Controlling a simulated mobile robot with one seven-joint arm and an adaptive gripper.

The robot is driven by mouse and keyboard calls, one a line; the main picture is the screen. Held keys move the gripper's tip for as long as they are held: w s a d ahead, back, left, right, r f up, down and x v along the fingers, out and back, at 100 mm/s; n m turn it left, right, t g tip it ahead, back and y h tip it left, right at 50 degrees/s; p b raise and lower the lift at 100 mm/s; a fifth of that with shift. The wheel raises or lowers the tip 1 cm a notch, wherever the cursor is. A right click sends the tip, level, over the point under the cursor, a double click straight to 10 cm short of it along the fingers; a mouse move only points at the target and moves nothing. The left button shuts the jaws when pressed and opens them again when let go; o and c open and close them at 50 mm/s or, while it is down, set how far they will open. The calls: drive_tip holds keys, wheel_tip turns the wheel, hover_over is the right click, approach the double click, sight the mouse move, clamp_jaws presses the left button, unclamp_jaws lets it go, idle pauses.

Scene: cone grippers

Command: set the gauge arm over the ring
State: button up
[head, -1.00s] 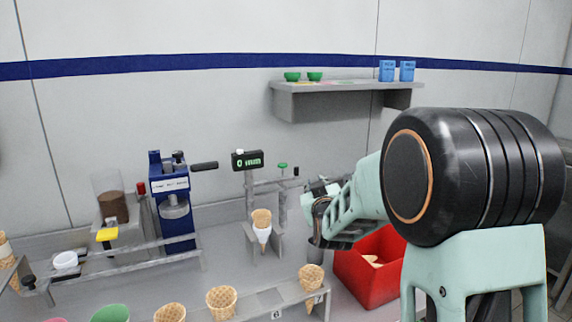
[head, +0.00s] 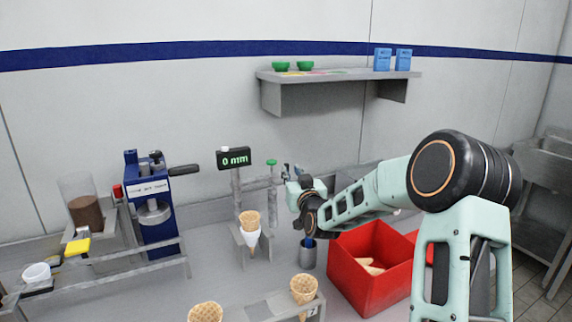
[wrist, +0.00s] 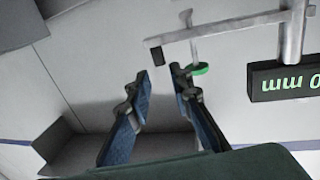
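The gauge stands behind the cone holder, with a "0 mm" display (head: 234,158) on a post. Its arm (wrist: 225,27) is a grey bar from the post to a black end (wrist: 156,55), with a green knob (wrist: 200,69) on a thin rod. In the head view the arm points right, with the green knob (head: 272,162) upright. A cone in a white sleeve (head: 250,240) stands in a holder below the display; I cannot tell the ring apart there. My gripper (wrist: 160,78) is open and empty; its right finger is close to the knob, contact unclear.
A red bin (head: 345,278) with cone pieces and a grey cup (head: 307,257) stand below my arm. A rack (head: 262,312) with cones is in front. A blue press (head: 152,205) stands left. A wall shelf (head: 330,77) hangs above.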

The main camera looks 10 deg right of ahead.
sight(286, 164)
drive_tip(key=shift+w+a, duration=0.2)
drive_tip(key=shift+w, duration=1.55)
drive_tip(key=shift+w+a, duration=0.15)
drive_tip(key=shift+w, duration=1.55)
drive_tip(key=shift+c, duration=0.3)
clamp_jaws()
